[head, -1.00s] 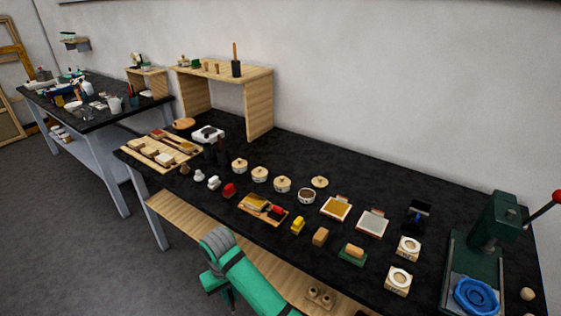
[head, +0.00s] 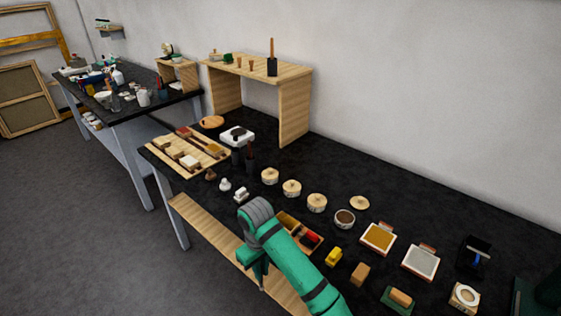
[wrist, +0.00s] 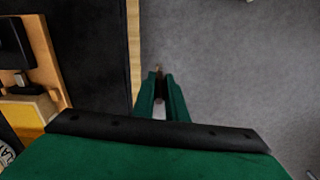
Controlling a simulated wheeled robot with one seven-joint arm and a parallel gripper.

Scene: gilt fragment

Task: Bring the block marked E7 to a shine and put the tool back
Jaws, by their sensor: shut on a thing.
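My gripper (head: 260,277) hangs off the front edge of the black worktable (head: 400,190). In the wrist view its green fingers (wrist: 160,90) are close together. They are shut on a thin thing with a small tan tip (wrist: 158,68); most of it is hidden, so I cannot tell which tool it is. Several pale and tan blocks lie on a wooden board (head: 167,150) at the table's left end. The marks on them are too small to read, so I cannot tell which is E7.
A wooden tray (head: 290,218) with red and dark items sits partly behind my arm. Round lidded pots (head: 292,188), a yellow block (head: 333,256) and square pads (head: 379,238) stand to the right. A wooden riser (head: 295,110) stands behind. The lower shelf (head: 205,227) juts out in front.

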